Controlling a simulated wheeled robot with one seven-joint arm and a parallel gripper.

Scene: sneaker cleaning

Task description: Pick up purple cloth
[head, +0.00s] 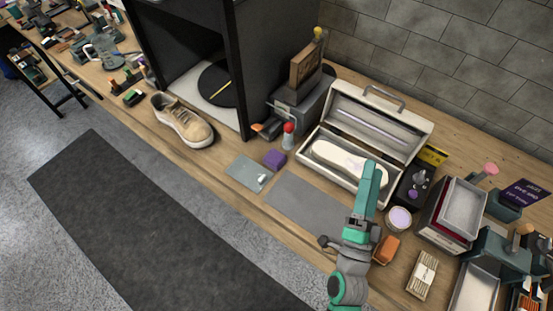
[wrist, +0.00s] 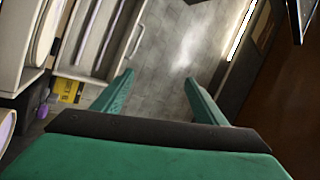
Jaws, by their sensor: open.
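The purple cloth (head: 275,158) is a small folded block on the wooden workbench, just beyond the upper right corner of a small grey-green mat (head: 249,173). My gripper (head: 373,165) is raised in front of the open cream case, to the right of the cloth and apart from it. In the wrist view my gripper (wrist: 160,80) has its two green fingers spread, with nothing between them. The purple cloth does not show in the wrist view.
A beige sneaker (head: 183,120) stands left of the cloth, beside a dark cabinet (head: 240,70). A red-topped bottle (head: 288,135) is close behind the cloth. The open case (head: 412,127) holds a white insole-like piece. A grey mat (head: 305,203) lies bare; trays (head: 462,205) crowd the right.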

